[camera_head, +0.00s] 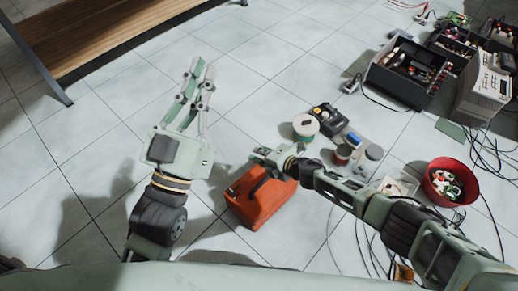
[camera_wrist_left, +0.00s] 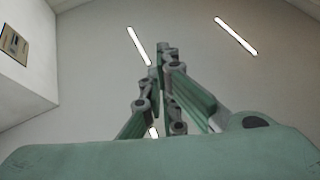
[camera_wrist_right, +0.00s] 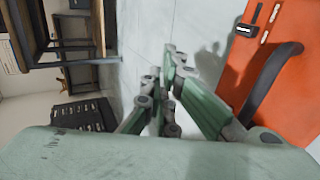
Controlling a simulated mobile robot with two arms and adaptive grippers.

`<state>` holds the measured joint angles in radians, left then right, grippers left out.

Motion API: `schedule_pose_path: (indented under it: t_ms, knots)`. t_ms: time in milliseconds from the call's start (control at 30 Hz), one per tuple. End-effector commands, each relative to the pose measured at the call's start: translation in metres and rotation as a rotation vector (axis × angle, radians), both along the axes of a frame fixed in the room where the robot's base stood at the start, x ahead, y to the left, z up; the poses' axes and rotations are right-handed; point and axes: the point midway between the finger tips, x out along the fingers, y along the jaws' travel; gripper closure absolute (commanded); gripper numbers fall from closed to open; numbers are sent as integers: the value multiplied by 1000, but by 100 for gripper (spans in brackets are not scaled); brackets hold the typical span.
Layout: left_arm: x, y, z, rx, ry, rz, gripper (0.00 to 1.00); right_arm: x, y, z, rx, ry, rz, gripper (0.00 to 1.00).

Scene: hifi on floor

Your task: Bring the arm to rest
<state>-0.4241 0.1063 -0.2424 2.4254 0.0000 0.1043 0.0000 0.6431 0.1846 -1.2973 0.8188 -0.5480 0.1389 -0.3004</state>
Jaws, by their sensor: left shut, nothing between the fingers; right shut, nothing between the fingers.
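My left gripper (camera_head: 201,72) points up the head view over bare floor tiles. It is shut and empty; its fingers also show in the left wrist view (camera_wrist_left: 163,52), against the ceiling and wall. My right gripper (camera_head: 254,156) is at the end of the arm that comes in from the right. It sits close to the orange toolbox (camera_head: 264,203), at its upper edge in the head view. In the right wrist view, its fingers (camera_wrist_right: 170,55) are together and empty, with the orange toolbox (camera_wrist_right: 285,70) and its dark handle to the right. I cannot tell whether they touch.
A wooden bench (camera_head: 110,30) stands at the upper left. Spools (camera_head: 305,126), a red bowl (camera_head: 437,183) with parts, a black open box (camera_head: 400,78), a pale device (camera_head: 485,90) and loose cables crowd the right. The floor left of my left arm is clear.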

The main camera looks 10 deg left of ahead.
Motion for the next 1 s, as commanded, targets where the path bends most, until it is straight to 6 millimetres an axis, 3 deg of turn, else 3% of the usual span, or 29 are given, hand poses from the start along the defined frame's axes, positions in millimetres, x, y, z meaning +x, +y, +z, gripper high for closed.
schedule_pose_path:
  t_ms: [200, 467, 567, 633, 733, 800, 900, 1000]
  knots:
    - [10, 0, -18, 29, 101, 6, 100, 0, 0, 6, -1, -1, 0, 100]
    - [11, 0, -22, 33, 117, 7, 100, -1, 2, 7, 6, 3, 0, 100]
    - [11, 0, -22, 33, 116, 7, 100, -13, 17, 13, 62, 26, -7, 100]
    - [11, 0, -21, 33, 116, 7, 100, -30, 40, 26, 157, 66, -22, 100]
    - [11, 0, -21, 33, 116, 7, 100, -61, 79, 65, 369, 149, -65, 100]
    - [11, 0, -21, 33, 116, 7, 100, -77, 96, 104, 539, 211, -113, 100]
    - [11, 0, -21, 33, 116, 7, 100, -90, 99, 162, 772, 286, -188, 100]
    - [11, 0, -21, 33, 116, 7, 100, -96, 80, 221, 992, 342, -264, 100]
